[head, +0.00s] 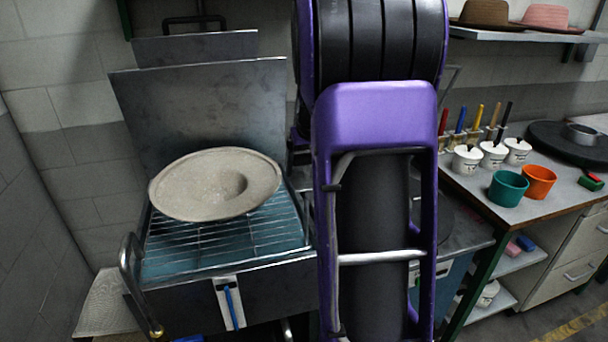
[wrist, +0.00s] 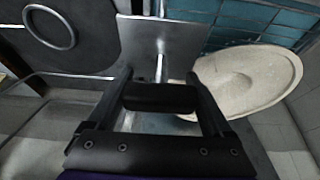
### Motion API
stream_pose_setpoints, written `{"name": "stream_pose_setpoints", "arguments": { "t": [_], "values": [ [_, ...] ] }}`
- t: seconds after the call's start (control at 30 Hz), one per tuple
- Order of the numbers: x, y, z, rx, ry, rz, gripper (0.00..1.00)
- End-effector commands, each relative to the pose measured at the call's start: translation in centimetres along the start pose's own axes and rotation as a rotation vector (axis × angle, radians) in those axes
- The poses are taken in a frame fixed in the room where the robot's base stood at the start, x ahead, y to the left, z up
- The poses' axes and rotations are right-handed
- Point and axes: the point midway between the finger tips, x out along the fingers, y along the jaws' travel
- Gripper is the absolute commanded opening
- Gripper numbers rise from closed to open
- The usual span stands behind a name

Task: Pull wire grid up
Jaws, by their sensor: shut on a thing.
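The wire grid (head: 222,235) lies over the blue-tinted tray of the metal box, left of my arm in the head view. A pale grey felt hat (head: 205,183) with a hollow rests on it. In the wrist view the hat (wrist: 250,78) shows at right, with grid bars (wrist: 236,22) over blue at the top. My gripper (wrist: 160,82) is shut on a dark cylindrical handle (wrist: 160,97), with a metal rod leading from it. Whether this handle joins the grid is not clear. The head view hides my gripper behind my purple arm.
A metal lid (head: 205,105) stands open behind the grid. A curved metal handle (head: 132,280) is at the box's left front. The bench (head: 525,212) at right holds a teal cup (head: 508,188), an orange cup (head: 539,181) and white pots. A wall (head: 30,200) is close at left.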

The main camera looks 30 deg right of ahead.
Motion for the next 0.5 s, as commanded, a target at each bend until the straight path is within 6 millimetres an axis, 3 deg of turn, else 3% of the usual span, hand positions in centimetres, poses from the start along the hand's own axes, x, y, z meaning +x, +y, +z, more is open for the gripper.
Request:
{"name": "stream_pose_setpoints", "arguments": {
  "t": [0.5],
  "values": [
    [-1.30,-0.02,-0.65,0.000,0.006,0.000,0.00]
  ]
}}
